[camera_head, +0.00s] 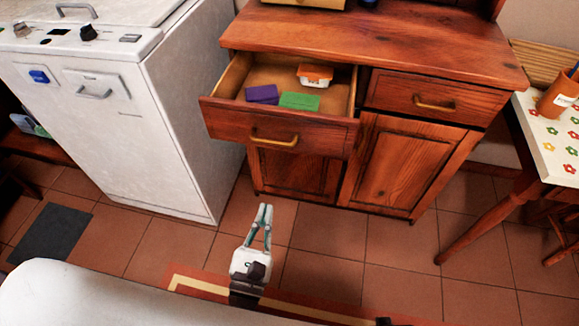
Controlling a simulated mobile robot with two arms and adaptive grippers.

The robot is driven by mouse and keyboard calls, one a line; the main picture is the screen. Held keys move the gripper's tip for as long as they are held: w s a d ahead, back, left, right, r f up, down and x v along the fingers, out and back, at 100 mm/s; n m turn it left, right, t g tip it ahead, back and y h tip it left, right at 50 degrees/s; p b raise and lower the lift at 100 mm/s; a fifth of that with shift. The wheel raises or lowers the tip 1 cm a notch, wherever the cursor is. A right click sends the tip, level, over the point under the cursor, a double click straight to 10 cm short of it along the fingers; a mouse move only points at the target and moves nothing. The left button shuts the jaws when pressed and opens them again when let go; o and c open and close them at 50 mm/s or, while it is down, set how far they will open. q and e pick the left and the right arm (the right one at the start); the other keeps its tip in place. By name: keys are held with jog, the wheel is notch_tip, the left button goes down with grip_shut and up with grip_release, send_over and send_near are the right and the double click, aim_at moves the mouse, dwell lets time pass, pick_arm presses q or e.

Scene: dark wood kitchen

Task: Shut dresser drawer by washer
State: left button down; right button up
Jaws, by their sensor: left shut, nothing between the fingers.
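The wooden dresser (390,170) stands in the middle of the view, to the right of the white washer (180,110). Its left drawer (225,124) is pulled out, with a brass handle (274,139) on its front. Inside lie a purple item (262,94), a green item (299,101) and an orange and white container (314,75). The right drawer (420,95) is closed. My left gripper (264,208) is shut and empty, pointing up the picture. It is below the open drawer's front in the picture and apart from it. My right gripper is not in view.
A table (548,130) with a flowered top and a terracotta pot (558,95) stands at the right. A red-bordered rug (215,285) lies at the bottom. The tiled floor before the dresser is clear. A dark mat (50,233) lies at the left.

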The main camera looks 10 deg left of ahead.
pick_arm(q)
jog(key=w+r+p, duration=0.2)
jog(key=w, duration=1.1)
jog(key=shift+w+r, duration=0.35)
jog(key=shift+w, duration=0.05)
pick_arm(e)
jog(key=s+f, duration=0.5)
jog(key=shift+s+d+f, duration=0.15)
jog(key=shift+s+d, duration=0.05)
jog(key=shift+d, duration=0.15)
